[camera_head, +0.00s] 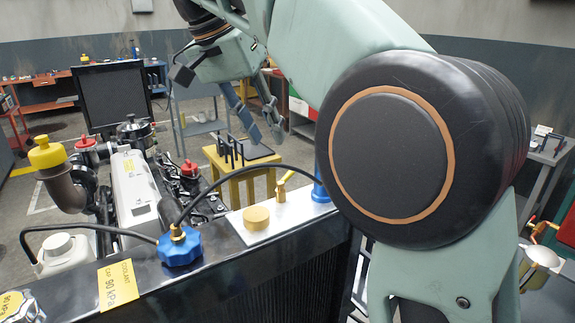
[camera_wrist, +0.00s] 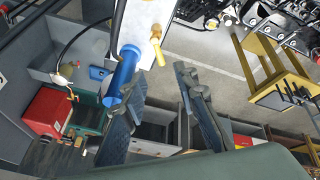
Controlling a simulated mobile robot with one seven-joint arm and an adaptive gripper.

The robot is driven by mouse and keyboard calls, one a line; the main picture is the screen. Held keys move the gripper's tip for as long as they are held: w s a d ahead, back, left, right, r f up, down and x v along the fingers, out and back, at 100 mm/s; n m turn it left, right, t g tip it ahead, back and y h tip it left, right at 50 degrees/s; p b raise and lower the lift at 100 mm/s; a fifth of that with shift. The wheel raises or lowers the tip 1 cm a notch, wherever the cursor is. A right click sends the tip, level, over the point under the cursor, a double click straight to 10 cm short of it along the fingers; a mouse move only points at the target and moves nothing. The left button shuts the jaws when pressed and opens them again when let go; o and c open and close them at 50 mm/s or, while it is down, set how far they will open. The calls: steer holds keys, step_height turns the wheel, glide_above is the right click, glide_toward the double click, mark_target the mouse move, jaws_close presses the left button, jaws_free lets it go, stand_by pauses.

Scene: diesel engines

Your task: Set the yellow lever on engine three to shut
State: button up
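A small yellow lever (camera_head: 284,184) stands on the silver plate (camera_head: 240,230) on top of the dark radiator frame, its handle slanting up to the right. In the wrist view the yellow lever (camera_wrist: 157,48) sits at the plate's edge, beside a blue cylinder (camera_wrist: 126,70). No engine number is readable. My gripper (camera_head: 264,130) is open and empty, hanging above and beyond the plate in the head view. In the wrist view my gripper (camera_wrist: 160,78) has its fingers apart, with the lever ahead of the gap. The blue cylinder overlaps the left finger's tip there.
A blue knob (camera_head: 179,246) with a black hose and a brass round cap (camera_head: 256,217) sit near the lever. The engine (camera_head: 138,190) lies behind at left. A yellow stand (camera_head: 240,172) with black upright pieces stands beyond. My arm hides much of the right side.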

mark_target(286, 180)
steer(key=b+x, duration=0.1)
steer(key=x, duration=0.8)
steer(key=shift+w+d+f, duration=0.1)
steer(key=shift+d+f, duration=0.05)
steer(key=shift+f, duration=0.15)
jaws_close()
